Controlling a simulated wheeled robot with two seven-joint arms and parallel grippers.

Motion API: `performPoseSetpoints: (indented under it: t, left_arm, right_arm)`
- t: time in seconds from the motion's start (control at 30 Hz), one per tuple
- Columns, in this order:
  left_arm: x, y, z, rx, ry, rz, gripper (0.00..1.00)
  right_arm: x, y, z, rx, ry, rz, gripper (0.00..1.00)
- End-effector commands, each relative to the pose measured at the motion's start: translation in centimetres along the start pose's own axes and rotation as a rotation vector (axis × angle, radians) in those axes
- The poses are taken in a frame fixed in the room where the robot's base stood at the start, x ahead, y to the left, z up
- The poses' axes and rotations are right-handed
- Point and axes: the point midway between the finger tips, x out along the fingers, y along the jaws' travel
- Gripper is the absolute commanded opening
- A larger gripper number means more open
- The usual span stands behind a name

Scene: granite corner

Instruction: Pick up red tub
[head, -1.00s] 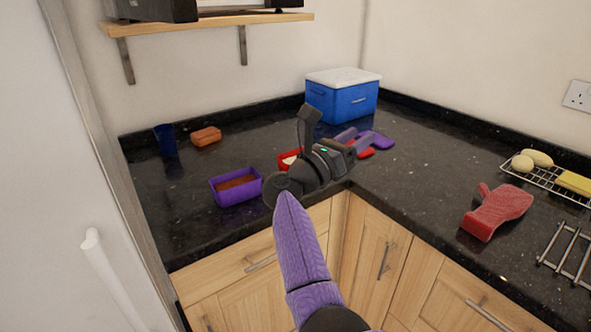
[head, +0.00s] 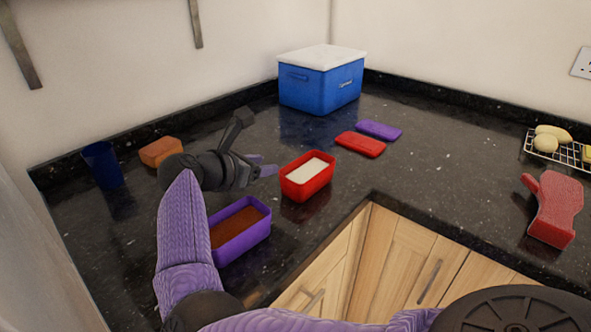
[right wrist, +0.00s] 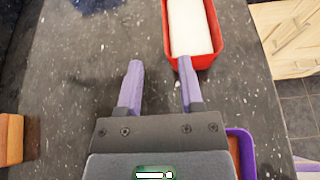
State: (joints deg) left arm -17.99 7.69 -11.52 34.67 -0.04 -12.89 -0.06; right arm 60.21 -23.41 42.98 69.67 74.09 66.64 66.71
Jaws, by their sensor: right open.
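The red tub (head: 309,188) stands upright on the dark counter near its front edge, with white contents. In the right wrist view the red tub (right wrist: 206,60) is at the top, right of centre. My right gripper (head: 266,165) is open and empty, just left of the tub in the head view. In the right wrist view my right gripper (right wrist: 160,64) has its two purple fingers apart. The right finger's tip is at the tub's near left corner, and I cannot tell whether they touch. The other finger is over bare counter. My left gripper is out of view.
A purple tub (head: 244,236) with brown contents stands near my right wrist. A red lid (head: 361,145) and a purple lid (head: 379,130) lie behind the red tub. A blue cooler (head: 320,88), a blue cup (head: 102,165) and an orange-brown block (head: 160,151) stand further back.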

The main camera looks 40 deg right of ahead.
Motion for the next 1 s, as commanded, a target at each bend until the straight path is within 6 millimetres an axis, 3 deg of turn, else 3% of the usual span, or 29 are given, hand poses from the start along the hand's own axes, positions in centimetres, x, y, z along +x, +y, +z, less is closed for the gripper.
performPoseSetpoints:
  t: [0.13,0.37,0.63,0.87,1.0]
  left_arm:
    - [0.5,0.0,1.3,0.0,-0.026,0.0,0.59]
    - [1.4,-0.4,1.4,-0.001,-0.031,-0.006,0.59]
    - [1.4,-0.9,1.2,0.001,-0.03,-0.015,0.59]
    - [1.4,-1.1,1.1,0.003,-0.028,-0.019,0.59]
    - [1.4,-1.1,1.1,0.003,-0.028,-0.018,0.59]
  right_arm:
    - [2.4,-0.1,-0.2,-0.003,-0.002,-0.001,0.48]
    - [6.9,-0.4,-0.7,-0.002,-0.003,-0.002,0.48]
    - [7.5,-0.3,-0.5,-0.001,-0.002,0.0,0.48]
    - [7.5,-0.3,-0.5,-0.002,-0.002,0.0,0.01]
    - [7.5,-0.3,-0.5,-0.002,-0.002,0.0,0.0]
